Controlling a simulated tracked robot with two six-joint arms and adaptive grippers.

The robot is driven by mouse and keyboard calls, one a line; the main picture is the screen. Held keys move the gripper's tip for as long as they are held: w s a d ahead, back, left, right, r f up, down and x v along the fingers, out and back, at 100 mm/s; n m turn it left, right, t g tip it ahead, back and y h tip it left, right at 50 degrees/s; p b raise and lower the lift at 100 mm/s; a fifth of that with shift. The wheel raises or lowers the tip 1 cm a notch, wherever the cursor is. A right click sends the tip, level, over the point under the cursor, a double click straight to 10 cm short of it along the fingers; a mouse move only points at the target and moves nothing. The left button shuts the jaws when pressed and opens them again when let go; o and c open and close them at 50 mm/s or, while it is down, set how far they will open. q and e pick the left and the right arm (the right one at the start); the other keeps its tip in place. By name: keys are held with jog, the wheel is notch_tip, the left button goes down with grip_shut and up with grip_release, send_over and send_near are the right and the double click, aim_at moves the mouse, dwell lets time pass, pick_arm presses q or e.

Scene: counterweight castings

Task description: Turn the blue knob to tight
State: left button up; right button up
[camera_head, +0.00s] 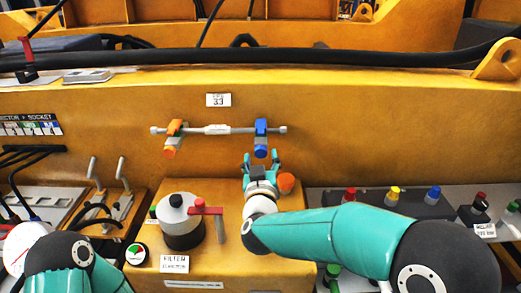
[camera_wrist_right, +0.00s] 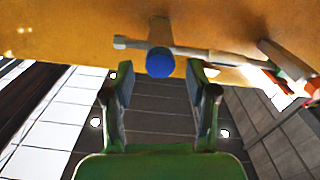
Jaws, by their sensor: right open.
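The blue knob (camera_head: 261,153) sits at the lower end of a blue valve on a horizontal grey pipe (camera_head: 217,129) on the yellow casting. In the right wrist view, its round blue end (camera_wrist_right: 159,62) faces the camera between the fingertips. My right gripper (camera_head: 260,160) is open just below the knob, its two fingers spread to either side. A gap shows on both sides of the knob in the wrist view, so the fingers are not closed on it. My left arm shows at the bottom left, but its gripper is out of view.
An orange knob (camera_head: 169,152) hangs from the same pipe to the left. A filter housing with a red handle (camera_head: 206,210) stands left of my right wrist, and an orange-red round part (camera_head: 286,182) is close on its right. A black hose (camera_head: 300,57) runs above.

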aim_at(261, 152)
jog(key=shift+w, duration=1.15)
grip_shut()
